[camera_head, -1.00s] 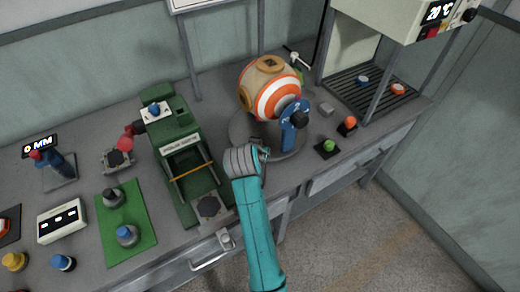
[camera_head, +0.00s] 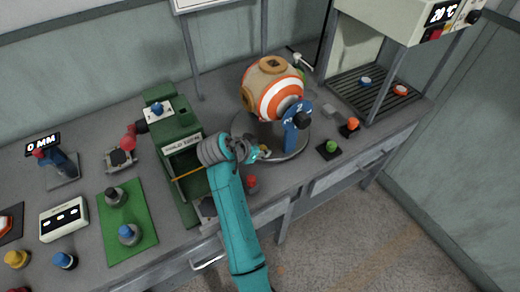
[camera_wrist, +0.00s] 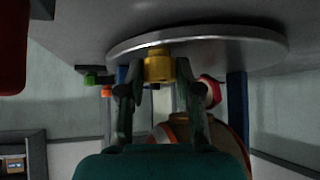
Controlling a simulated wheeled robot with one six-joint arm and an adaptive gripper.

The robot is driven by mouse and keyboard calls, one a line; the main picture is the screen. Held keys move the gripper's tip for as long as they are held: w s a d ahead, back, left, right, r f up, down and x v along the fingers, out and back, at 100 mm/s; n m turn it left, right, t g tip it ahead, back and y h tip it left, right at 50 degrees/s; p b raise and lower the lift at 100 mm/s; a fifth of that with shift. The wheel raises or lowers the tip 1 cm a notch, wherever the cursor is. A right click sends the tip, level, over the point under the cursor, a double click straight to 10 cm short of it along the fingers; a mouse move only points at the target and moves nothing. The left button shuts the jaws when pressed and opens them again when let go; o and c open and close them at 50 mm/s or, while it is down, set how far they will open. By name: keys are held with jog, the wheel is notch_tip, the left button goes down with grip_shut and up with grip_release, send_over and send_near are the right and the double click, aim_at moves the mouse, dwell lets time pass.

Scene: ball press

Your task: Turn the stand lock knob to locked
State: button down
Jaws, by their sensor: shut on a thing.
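The ball (camera_head: 272,85), orange, white and tan, sits on a round grey stand (camera_head: 243,124) with a blue upright bracket (camera_head: 297,130). My gripper (camera_head: 258,152) is at the stand's front left edge, pointing right. In the wrist view, which looks upside down, my gripper (camera_wrist: 158,90) has its dark fingers on both sides of a yellow knob (camera_wrist: 158,66) beside the stand's disc (camera_wrist: 215,45). The gripper is shut on this knob. In the head view the knob is mostly hidden by the gripper, and I cannot read its lock position.
The green press (camera_head: 180,145) stands close left of my wrist. A red button (camera_head: 252,184) is just in front of my gripper. Green (camera_head: 331,146) and orange (camera_head: 352,124) buttons lie right of the stand. The floor in front is clear.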

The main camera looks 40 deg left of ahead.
jog(key=c, duration=0.8)
grip_release()
jog(key=shift+o, duration=0.2)
jog(key=v, duration=1.2)
jog(key=shift+s+d+f, duration=0.1)
